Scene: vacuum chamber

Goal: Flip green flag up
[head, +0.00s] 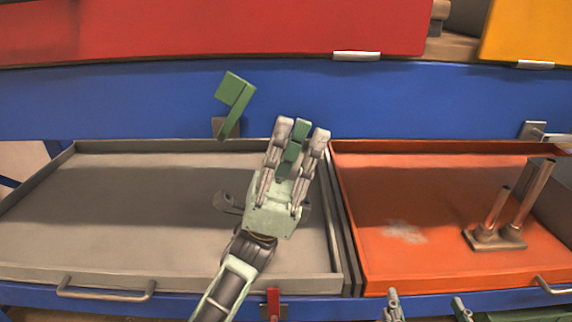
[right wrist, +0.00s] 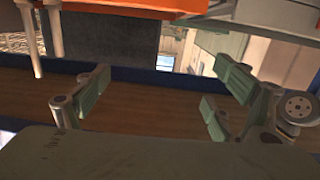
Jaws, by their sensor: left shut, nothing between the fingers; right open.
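The green flag (head: 235,92) is in the head view, on the blue beam above the grey tray. Its arm slants up and to the right from a small bracket, with the square plate at the top left. My left gripper (head: 298,128) is shut and empty, to the right of the flag and apart from it in the picture. Its fingers point up towards the beam. My right gripper (head: 427,306) shows only its fingertips at the bottom edge. It is open and empty in the right wrist view (right wrist: 160,95).
A grey tray (head: 120,273) with a handle is at left. An orange tray (head: 440,262) at right holds a metal piece with two tubes (head: 500,232). A red flag (head: 273,303) hangs on the lower blue rail. Red (head: 210,30) and yellow (head: 530,30) bins are above.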

